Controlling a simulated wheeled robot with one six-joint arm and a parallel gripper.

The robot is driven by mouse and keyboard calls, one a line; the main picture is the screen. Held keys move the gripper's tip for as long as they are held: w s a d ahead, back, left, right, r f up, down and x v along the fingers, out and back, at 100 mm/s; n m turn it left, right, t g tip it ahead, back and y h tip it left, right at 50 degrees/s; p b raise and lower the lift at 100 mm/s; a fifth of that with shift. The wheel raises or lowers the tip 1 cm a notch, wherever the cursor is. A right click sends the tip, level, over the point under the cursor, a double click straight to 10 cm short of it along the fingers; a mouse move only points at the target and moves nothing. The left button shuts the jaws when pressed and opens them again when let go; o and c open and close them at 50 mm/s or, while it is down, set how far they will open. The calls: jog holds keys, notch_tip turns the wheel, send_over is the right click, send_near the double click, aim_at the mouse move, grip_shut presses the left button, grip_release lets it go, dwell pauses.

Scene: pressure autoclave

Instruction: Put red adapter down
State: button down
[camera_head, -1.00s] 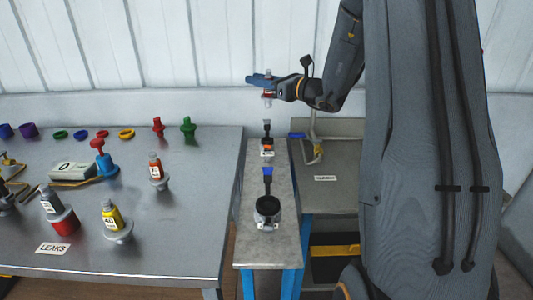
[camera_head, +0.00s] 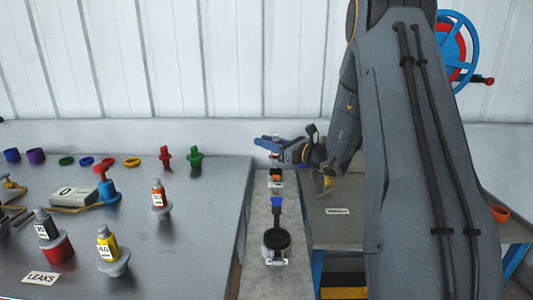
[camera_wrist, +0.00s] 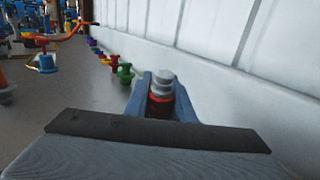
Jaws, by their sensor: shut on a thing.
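My gripper (camera_head: 272,149) is shut on the red adapter, above the far end of the narrow grey bench (camera_head: 255,230). In the wrist view, the red adapter (camera_wrist: 162,86) is a grey stepped piece with a red band. It stands upright between the two blue-grey fingers, and its lower end is hidden.
The left table (camera_head: 180,240) carries labelled bottles, coloured rings, and red and green fittings (camera_head: 195,158). A wall stands behind.

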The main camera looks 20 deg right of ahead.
jog(key=shift+f, duration=1.8)
jog(key=shift+f, duration=0.1)
jog(key=shift+f, duration=0.15)
jog(key=c, duration=1.5)
grip_release()
jog(key=b+v, duration=0.1)
jog(key=v, duration=1.1)
jog(key=shift+b, duration=0.3)
jog(key=shift+r, duration=0.2)
